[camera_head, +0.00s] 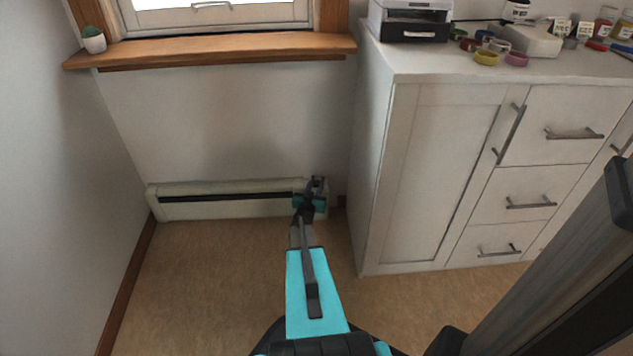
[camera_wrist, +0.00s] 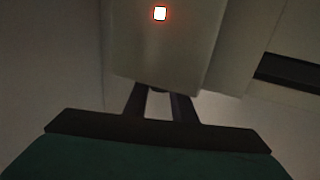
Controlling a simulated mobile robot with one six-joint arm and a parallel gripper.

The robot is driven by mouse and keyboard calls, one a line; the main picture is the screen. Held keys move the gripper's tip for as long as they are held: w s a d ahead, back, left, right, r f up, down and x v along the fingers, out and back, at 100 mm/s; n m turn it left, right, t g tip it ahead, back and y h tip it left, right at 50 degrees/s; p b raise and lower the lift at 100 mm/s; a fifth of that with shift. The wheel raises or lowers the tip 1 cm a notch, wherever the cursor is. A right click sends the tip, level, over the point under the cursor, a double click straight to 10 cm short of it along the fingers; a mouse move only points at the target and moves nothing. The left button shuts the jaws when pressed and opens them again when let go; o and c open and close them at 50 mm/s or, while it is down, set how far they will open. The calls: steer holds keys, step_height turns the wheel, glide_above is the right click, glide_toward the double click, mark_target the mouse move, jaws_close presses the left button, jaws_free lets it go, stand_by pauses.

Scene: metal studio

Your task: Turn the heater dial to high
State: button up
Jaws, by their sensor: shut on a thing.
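The heater (camera_head: 232,207) is a long, low, off-white baseboard unit with a dark slot, along the foot of the wall under the window. My gripper (camera_head: 315,184) is at its right end and hides part of it. In the wrist view the heater's end (camera_wrist: 165,50) fills the upper middle, with a small lit light (camera_wrist: 160,13) ringed in red.
A white cabinet (camera_head: 425,170) with drawers stands close to the right of the heater. A wooden window sill (camera_head: 215,49) with a small potted plant (camera_head: 93,40) juts out above. The floor (camera_head: 200,270) left of my arm is clear.

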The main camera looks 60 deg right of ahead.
steer(key=shift+w+d+r+m+g+h+p, duration=0.15)
steer(key=shift+m+g+p, duration=0.3)
steer(key=shift+g+p, duration=0.35)
steer(key=shift+a+r+m+g+h+p, duration=0.15)
steer(key=shift+m+g+p, duration=0.4)
steer(key=shift+p, duration=0.35)
steer(key=m+g+p, duration=0.1)
steer(key=g+p, duration=0.2)
steer(key=shift+d+m, duration=0.15)
steer(key=shift+m, duration=0.15)
steer(key=shift+f+m+g+p, duration=0.1)
steer(key=shift+m+g+p, duration=0.55)
steer(key=shift+p, duration=0.5)
steer(key=shift+f+g+p, duration=0.1)
steer(key=shift+g+p, duration=0.25)
steer(key=shift+g, duration=0.25)
steer(key=o, duration=1.1)
steer(key=shift+c, duration=0.2)
steer(key=shift+a, duration=0.2)
steer(key=w+a+p, duration=0.1)
steer(key=a+p, duration=0.1)
steer(key=a, duration=1.1)
steer(key=shift+w+a+p, duration=0.25)
steer(key=shift+w+p, duration=0.05)
